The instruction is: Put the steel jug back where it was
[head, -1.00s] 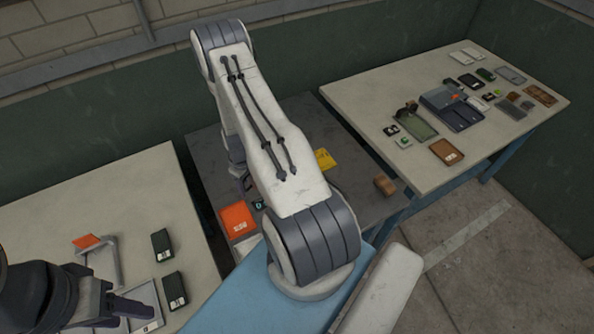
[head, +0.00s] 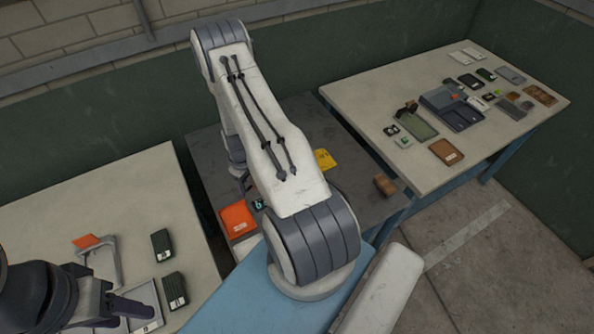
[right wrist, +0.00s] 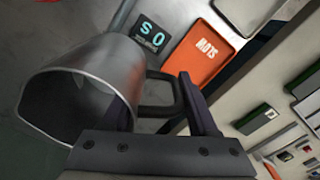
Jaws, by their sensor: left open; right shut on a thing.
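The steel jug (right wrist: 95,75) is a grey metal vessel with a dark handle (right wrist: 160,95). In the right wrist view it fills the left side, with its wide opening toward the lower left. My right gripper (right wrist: 155,90) is shut on the handle, one finger on each side. In the head view my right arm covers the jug, and only a dark bit of the right gripper (head: 242,180) shows over the dark grey table (head: 205,160). I cannot tell whether the jug touches the table. My left gripper (head: 125,308) is open over the left table.
An orange tray (head: 237,220) and a small display (head: 258,205) with teal digits lie near the jug. A yellow card (head: 324,159) and brown block (head: 384,186) lie farther right. The left table (head: 120,195) holds dark boxes; the right table (head: 350,95) holds several small items.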

